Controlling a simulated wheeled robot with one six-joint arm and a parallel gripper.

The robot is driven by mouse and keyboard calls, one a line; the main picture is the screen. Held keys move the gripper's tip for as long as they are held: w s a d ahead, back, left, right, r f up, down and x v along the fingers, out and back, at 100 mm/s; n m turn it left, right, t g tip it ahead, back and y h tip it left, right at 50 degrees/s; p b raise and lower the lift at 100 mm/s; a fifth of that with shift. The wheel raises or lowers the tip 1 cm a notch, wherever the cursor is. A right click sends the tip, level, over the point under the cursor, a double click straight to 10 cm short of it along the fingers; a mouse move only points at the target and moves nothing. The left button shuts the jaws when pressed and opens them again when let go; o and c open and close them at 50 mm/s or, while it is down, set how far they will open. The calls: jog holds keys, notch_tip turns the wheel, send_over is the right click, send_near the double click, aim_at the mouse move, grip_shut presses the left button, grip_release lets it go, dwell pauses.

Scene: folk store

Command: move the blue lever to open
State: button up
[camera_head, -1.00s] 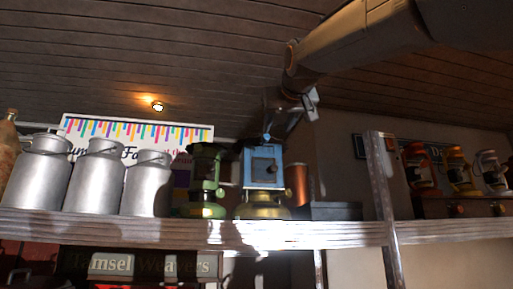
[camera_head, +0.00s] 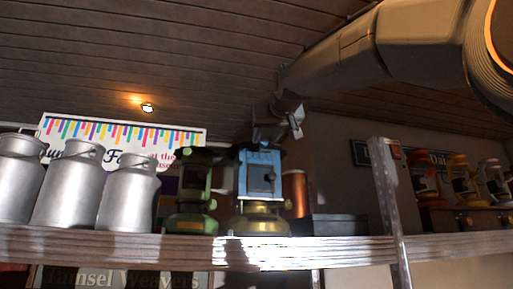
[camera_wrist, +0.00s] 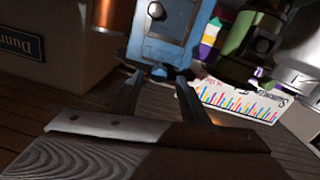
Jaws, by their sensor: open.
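A blue lantern-like device (camera_head: 259,172) with a brass base stands on the wooden shelf. My gripper (camera_head: 278,126) is above the device's top in the head view. In the wrist view its two fingers (camera_wrist: 160,82) are apart, with nothing clearly held. The lever is not clear in the head view.
A green lantern (camera_head: 193,192) stands close left of the blue one. Several metal milk cans (camera_head: 72,190) are farther left. A copper cylinder (camera_head: 296,193) and a dark box (camera_head: 336,224) are to the right. A metal post (camera_head: 388,205) rises at the shelf's right.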

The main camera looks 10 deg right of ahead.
aim_at(261, 146)
jog(key=shift+w+d+p, duration=0.1)
jog(key=shift+w+p, duration=0.4)
jog(key=shift+w, duration=0.85)
jog(key=shift+c, duration=0.3)
